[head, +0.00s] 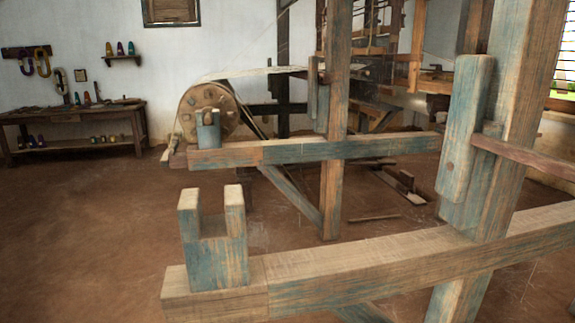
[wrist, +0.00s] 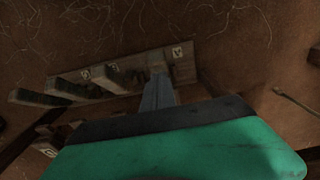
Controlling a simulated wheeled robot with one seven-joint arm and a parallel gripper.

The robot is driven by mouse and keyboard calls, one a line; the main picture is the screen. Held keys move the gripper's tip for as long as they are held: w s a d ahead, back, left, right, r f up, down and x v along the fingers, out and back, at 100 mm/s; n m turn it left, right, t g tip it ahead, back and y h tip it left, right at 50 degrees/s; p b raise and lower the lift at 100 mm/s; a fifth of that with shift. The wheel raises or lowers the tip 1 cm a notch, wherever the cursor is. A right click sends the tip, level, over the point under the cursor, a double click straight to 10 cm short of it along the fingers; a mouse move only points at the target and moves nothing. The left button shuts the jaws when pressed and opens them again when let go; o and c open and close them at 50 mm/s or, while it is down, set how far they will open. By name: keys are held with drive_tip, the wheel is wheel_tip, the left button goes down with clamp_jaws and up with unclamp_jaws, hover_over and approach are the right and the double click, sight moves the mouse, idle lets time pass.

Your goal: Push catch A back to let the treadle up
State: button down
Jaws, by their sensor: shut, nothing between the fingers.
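In the wrist view my gripper (wrist: 158,84) is shut and empty, its narrow grey fingers pointing away from the green body. The fingertips reach a wooden board (wrist: 186,66) with small white letter labels. The label at its right end (wrist: 177,52) looks like an A turned upside down. A small tan piece (wrist: 157,68) beside that label, right at my fingertips, looks like catch A. I cannot tell whether the fingers touch it. Dark bars (wrist: 82,88) run left from the board; which is the treadle of catch A is unclear. My gripper does not show in the head view.
Below left of the board is another pale label (wrist: 45,149). In the head view, loom beams (head: 400,258) cross the foreground, with an upright post (head: 334,160) behind. A workbench (head: 75,120) stands at the far left wall. The earthen floor (head: 80,230) at left is clear.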

drive_tip(key=shift+f, duration=0.6)
drive_tip(key=shift+b, duration=0.3)
drive_tip(key=shift+a+f, duration=0.1)
drive_tip(key=shift+s+a+f+b, duration=0.15)
drive_tip(key=shift+a+f, duration=0.15)
drive_tip(key=shift+f, duration=0.25)
drive_tip(key=shift+a+f+b, duration=0.2)
drive_tip(key=shift+a+f, duration=0.15)
drive_tip(key=shift+f, duration=0.15)
drive_tip(key=shift+s+a+f+b, duration=0.15)
drive_tip(key=shift+a+f, duration=0.15)
drive_tip(key=shift+f, duration=0.25)
drive_tip(key=shift+w, duration=0.1)
drive_tip(key=shift+r, duration=0.15)
drive_tip(key=r+p, duration=0.3)
drive_tip(key=a+r+p, duration=0.1)
drive_tip(key=r+p, duration=0.2)
drive_tip(key=shift+s+a, duration=0.2)
